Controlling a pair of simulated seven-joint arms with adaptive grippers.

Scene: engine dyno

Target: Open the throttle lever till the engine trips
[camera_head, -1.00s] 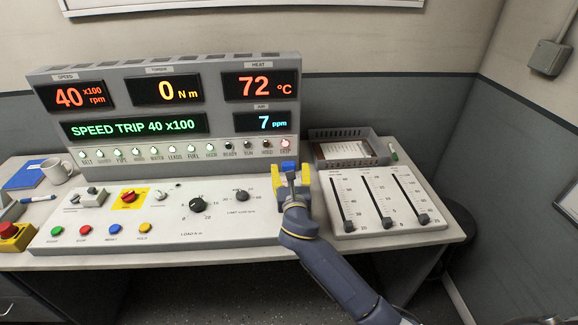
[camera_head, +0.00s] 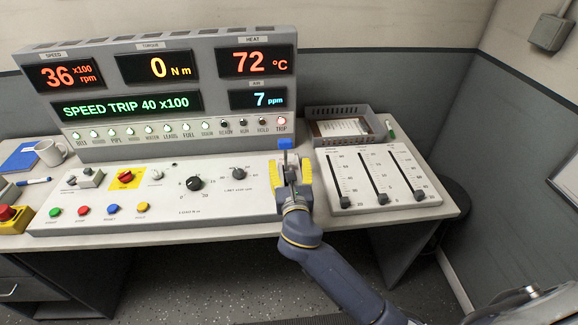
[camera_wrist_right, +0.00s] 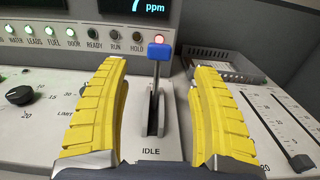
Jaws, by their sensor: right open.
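The throttle lever has a blue knob (camera_head: 285,143) on a metal stem. In the right wrist view the lever (camera_wrist_right: 155,88) stands upright in its slot, with the word IDLE on the panel in front of it. My right gripper (camera_head: 290,172) has yellow fingers and is open. Its fingers (camera_wrist_right: 154,100) stand on either side of the lever, apart from the knob. The display panel (camera_head: 160,85) reads speed 36 x100 rpm, torque 0 N m, heat 72 °C and SPEED TRIP 40 x100. The TRIP lamp (camera_head: 282,121) glows red. My left gripper is not in view.
A panel with three sliders (camera_head: 380,180) stands right of the lever. A grey tray (camera_head: 345,112) lies behind it. Dials and coloured buttons (camera_head: 112,209) fill the console to the left. A mug (camera_head: 51,152) and an emergency stop (camera_head: 10,214) are at the far left.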

